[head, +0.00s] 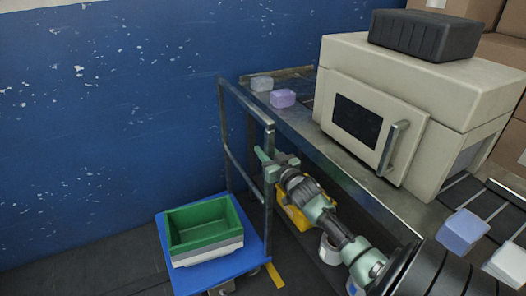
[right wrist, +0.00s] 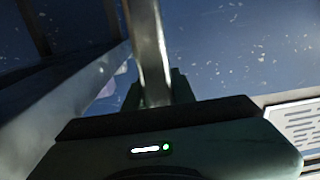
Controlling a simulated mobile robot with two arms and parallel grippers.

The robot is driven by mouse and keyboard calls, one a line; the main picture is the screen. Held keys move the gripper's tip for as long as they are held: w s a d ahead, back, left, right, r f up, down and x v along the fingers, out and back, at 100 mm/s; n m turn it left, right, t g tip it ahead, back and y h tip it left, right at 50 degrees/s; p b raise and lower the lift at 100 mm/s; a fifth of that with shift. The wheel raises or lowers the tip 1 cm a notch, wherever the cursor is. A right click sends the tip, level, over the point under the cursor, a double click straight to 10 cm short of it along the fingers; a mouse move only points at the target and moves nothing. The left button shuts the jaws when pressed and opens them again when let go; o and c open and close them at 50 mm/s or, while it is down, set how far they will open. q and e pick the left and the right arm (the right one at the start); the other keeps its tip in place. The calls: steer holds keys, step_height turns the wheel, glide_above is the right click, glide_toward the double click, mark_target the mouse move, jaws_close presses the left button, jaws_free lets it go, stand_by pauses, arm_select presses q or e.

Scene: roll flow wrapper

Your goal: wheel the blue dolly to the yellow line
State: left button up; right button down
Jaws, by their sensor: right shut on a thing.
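The blue dolly (head: 254,279) stands on the dark floor by the blue wall. Its grey metal handle frame (head: 224,125) rises at the back and right side. My right gripper (head: 275,165) is shut on the near upright post of that frame. In the right wrist view the post (right wrist: 148,45) runs up from between the fingers, whose tips are mostly hidden. A short piece of the yellow line (head: 275,275) shows on the floor at the dolly's right edge; the rest is hidden. My left gripper is not in view.
A green crate (head: 187,248) rests on a pale grey one on the dolly. The wrapping machine (head: 450,95) and its metal table (head: 340,172) stand close on the right, with a yellow object (head: 293,217) beneath. The blue wall (head: 120,120) is close behind.

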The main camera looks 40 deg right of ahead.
steer(key=shift+d, duration=0.25)
steer(key=c, duration=1.2)
jaws_free()
steer(key=shift+s, duration=0.1)
steer(key=shift+o, duration=0.2)
steer(key=shift+d+f, duration=0.1)
steer(key=shift+d, duration=0.05)
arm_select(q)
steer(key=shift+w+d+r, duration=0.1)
arm_select(e)
steer(key=shift+a, duration=0.2)
